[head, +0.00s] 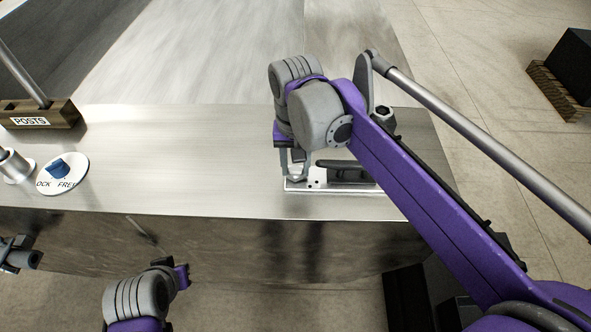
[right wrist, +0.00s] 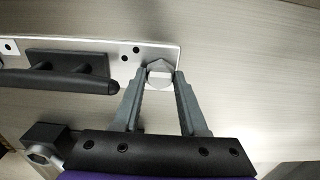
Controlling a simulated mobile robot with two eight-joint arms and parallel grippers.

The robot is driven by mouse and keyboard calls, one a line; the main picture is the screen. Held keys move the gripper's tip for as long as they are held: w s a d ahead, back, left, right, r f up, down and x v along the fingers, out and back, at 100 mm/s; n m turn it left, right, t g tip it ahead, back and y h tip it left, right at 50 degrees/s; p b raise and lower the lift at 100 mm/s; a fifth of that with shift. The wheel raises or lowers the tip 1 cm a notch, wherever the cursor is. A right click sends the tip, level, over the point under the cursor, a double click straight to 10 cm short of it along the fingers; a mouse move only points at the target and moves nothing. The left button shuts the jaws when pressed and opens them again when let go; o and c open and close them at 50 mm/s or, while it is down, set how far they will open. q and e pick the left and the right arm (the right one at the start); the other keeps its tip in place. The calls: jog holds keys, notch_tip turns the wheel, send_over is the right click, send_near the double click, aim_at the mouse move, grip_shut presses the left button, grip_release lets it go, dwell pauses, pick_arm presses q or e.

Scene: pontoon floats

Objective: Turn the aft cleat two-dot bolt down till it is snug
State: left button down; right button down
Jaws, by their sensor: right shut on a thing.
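The aft cleat's pale plate (head: 300,186) lies near the table's front edge, with the dark cleat bar (head: 347,165) on it. In the right wrist view the plate (right wrist: 160,52) has two black dots beside the silver hex bolt (right wrist: 159,73) at its end. My right gripper (right wrist: 160,85) is shut on the bolt head, one finger at each side. In the head view the right gripper (head: 292,176) points down at the plate's left end and hides the bolt. My left gripper (head: 172,270) is low at the left, off the front of the table; its fingers are not clear.
A socket-like grey piece (head: 383,116) stands behind the cleat to the right. The table's middle (head: 180,165) is clear.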

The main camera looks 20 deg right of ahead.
jog(key=c, duration=0.6)
grip_release()
jog(key=shift+o, duration=0.2)
